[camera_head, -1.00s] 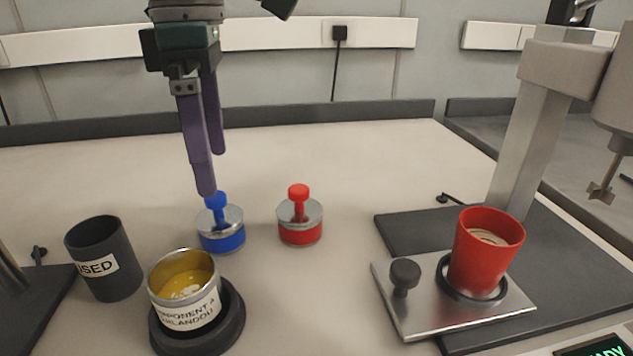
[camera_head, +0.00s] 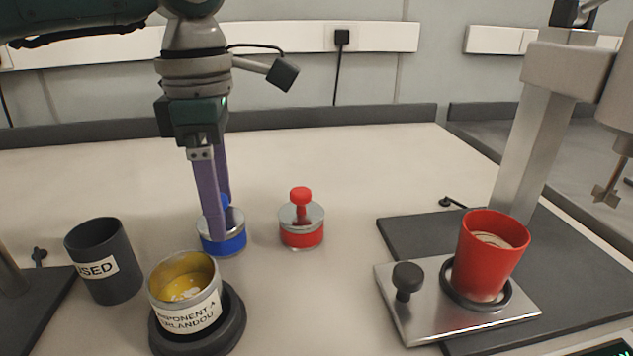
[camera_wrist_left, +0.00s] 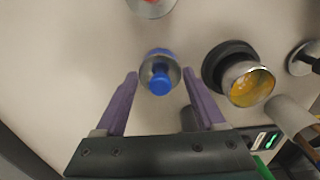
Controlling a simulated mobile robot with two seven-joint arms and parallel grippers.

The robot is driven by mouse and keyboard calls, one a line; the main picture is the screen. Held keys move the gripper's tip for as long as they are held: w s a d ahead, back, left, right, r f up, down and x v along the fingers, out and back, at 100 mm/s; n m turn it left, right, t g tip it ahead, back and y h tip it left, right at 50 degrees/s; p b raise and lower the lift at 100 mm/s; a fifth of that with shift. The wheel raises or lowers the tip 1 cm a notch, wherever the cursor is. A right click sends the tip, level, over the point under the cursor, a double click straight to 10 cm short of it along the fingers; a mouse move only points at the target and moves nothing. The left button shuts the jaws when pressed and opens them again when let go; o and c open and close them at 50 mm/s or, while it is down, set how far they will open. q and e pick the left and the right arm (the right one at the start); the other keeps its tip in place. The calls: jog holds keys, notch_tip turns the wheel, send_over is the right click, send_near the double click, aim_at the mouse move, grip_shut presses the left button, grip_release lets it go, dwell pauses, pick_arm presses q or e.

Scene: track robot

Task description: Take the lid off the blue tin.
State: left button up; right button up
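The blue tin (camera_head: 224,243) stands upright on the bench, with its silver lid (camera_head: 236,219) and blue knob on top. My left gripper (camera_head: 220,222) points down at it, its purple fingers partly hiding the lid and knob in the head view. In the left wrist view the blue knob (camera_wrist_left: 159,84) lies between the two spread fingers of my left gripper (camera_wrist_left: 160,78), with a gap on each side. The left gripper is open and holds nothing. My right gripper is not in view.
A red tin (camera_head: 301,233) with a red knob stands to the right. In front are a dark cup marked USED (camera_head: 104,262) and an open tin of yellow content (camera_head: 186,300) on a black stand. A red cup (camera_head: 489,257) sits on a metal plate (camera_head: 440,328).

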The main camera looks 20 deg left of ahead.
pick_arm(q)
jog(key=c, duration=0.8)
jog(key=shift+r, duration=0.1)
jog(key=shift+c, duration=0.2)
